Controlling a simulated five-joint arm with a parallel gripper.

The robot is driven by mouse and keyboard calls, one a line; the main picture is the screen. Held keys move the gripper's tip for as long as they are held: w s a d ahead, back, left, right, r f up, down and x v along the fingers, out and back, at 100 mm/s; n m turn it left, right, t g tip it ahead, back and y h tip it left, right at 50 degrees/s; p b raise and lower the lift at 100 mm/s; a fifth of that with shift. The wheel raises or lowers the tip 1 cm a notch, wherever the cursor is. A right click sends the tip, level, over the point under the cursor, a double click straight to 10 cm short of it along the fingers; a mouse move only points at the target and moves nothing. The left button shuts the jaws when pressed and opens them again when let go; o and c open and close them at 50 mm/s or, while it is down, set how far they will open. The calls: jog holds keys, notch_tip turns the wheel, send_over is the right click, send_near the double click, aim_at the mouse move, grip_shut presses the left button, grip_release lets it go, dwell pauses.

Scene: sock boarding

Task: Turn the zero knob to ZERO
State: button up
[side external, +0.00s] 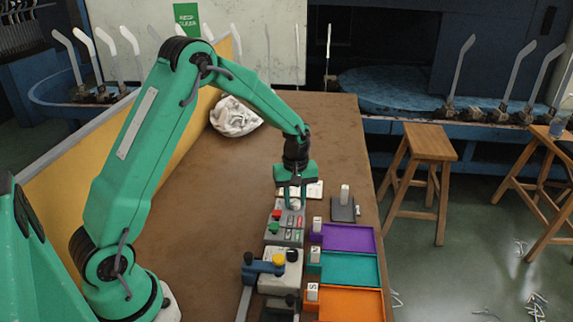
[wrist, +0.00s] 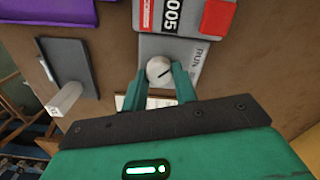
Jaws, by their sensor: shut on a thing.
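The zero knob (wrist: 159,69) is a small round pale knob with a dark pointer line, on the grey control box (wrist: 150,45). In the wrist view the line slants towards the right side, where the word RUN (wrist: 203,57) is printed. No ZERO label can be read. My gripper (wrist: 160,76) is shut on the knob, one green finger on each side. In the side view my gripper (side external: 295,203) points down at the far end of the control box (side external: 293,237), and its fingers partly hide the knob.
The box carries a red button (wrist: 219,17), a counter reading 005 (wrist: 172,14) and a green button (side external: 274,228). Purple (side external: 376,240), teal (side external: 377,270) and orange (side external: 378,305) trays lie right of it. A grey plate (side external: 345,212) bears a white block.

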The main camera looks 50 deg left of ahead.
jog(key=shift+m, duration=0.4)
jog(key=m, duration=0.3)
jog(key=shift+m, duration=0.3)
jog(key=m, duration=1.3)
jog(key=shift+d, duration=0.1)
jog(key=shift+m, duration=0.4)
jog(key=o, duration=1)
jog(key=shift+c, duration=0.2)
